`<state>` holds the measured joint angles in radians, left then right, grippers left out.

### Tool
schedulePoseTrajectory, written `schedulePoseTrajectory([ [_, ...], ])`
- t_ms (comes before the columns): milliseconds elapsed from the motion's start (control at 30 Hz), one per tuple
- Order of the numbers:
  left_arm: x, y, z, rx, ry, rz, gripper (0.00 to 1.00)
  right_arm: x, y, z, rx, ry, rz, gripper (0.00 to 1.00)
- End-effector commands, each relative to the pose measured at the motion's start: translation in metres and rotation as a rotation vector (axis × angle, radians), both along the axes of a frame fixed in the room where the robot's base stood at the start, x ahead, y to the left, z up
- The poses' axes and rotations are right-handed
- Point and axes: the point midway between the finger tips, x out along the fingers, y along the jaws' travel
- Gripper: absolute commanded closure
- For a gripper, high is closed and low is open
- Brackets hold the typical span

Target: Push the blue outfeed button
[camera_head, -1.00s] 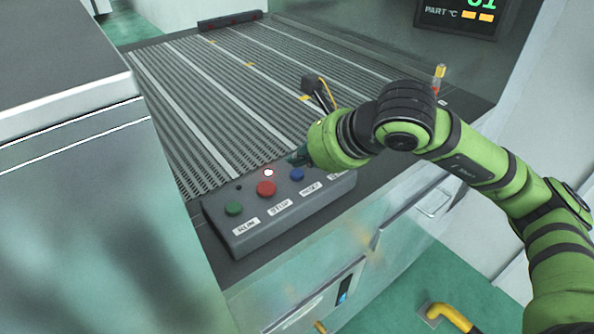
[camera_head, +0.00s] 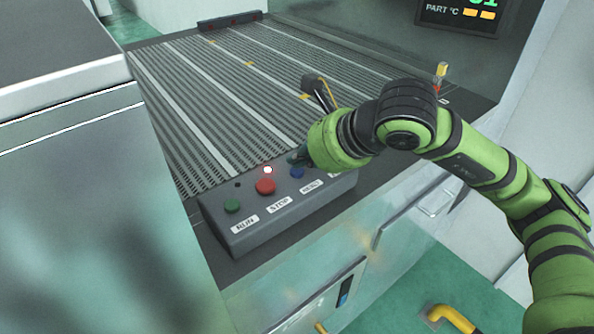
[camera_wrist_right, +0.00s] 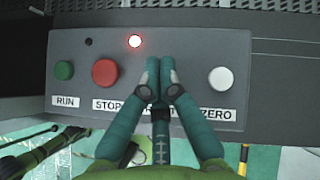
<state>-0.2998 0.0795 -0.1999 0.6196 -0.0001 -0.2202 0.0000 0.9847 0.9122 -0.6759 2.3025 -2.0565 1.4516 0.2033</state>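The blue button (camera_head: 297,173) is on the grey control box (camera_head: 248,238), right of the red button, above a label that seems to read RESET. My right gripper (camera_head: 294,160) is over the box, its fingertips just above and behind the blue button in the head view; I cannot tell whether they touch it. In the right wrist view the two fingers (camera_wrist_right: 160,62) lie side by side, shut and empty. They hide the blue button there and cover most of its label. My left gripper is not in view.
The box also has a green RUN button (camera_wrist_right: 64,70), a red STOP button (camera_wrist_right: 105,73), a white ZERO button (camera_wrist_right: 221,79) and a lit red lamp (camera_wrist_right: 134,41). A ribbed conveyor (camera_head: 190,90) lies behind. A grey cabinet (camera_head: 80,200) stands at the left.

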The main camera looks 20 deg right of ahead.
Motion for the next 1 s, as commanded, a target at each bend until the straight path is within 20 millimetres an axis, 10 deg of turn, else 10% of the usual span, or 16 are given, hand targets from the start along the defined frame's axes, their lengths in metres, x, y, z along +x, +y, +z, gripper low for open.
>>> schedulePoseTrajectory([
  [1000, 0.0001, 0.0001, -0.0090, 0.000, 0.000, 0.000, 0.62, 0.0001, 0.0002, -0.0064, 0.001, -0.001, 0.000, 1.00],
])
